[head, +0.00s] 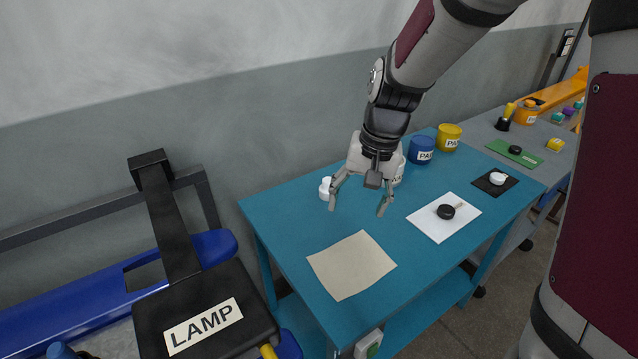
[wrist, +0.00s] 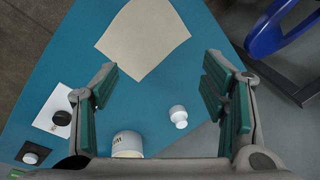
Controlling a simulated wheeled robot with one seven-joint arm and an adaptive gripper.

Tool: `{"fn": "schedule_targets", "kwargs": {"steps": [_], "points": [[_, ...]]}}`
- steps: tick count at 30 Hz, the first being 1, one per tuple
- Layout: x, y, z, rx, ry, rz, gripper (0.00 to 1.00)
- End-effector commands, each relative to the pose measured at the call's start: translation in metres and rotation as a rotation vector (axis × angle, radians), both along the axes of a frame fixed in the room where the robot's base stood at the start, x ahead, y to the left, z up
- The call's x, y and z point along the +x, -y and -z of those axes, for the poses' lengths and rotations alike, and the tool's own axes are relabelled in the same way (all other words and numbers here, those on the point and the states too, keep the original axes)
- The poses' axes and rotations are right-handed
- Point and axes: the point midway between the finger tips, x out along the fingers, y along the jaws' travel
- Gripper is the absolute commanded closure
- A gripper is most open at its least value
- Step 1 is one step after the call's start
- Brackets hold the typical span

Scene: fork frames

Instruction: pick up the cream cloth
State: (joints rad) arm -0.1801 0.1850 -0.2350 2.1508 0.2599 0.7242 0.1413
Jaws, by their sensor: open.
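The cream cloth (head: 352,264) lies flat on the blue table (head: 290,215), near its front left edge in the head view. It also shows at the top of the wrist view (wrist: 143,40). My gripper (head: 360,200) is open and empty above the table, behind the cloth in the head view and apart from it. In the wrist view my gripper's fingers (wrist: 165,92) are spread wide, with the cloth beyond their tips.
A small white bottle (head: 325,188) and a white labelled pot (head: 398,172) stand close to my gripper. Blue (head: 421,149) and yellow (head: 449,136) pots stand at the back. A white sheet (head: 430,226) bears a black disc (head: 446,211).

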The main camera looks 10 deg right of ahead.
Motion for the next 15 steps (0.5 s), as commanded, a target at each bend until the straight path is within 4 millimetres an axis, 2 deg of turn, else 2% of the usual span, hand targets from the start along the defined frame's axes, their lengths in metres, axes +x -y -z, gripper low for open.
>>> {"fn": "schedule_targets", "kwargs": {"steps": [6,9,15], "points": [[0.025,0.005,0.060,-0.047,-0.077,0.103,0.33],[0.031,0.009,0.085,-0.073,-0.099,0.140,0.33],[0.036,0.015,0.115,-0.107,-0.117,0.178,0.33]]}}
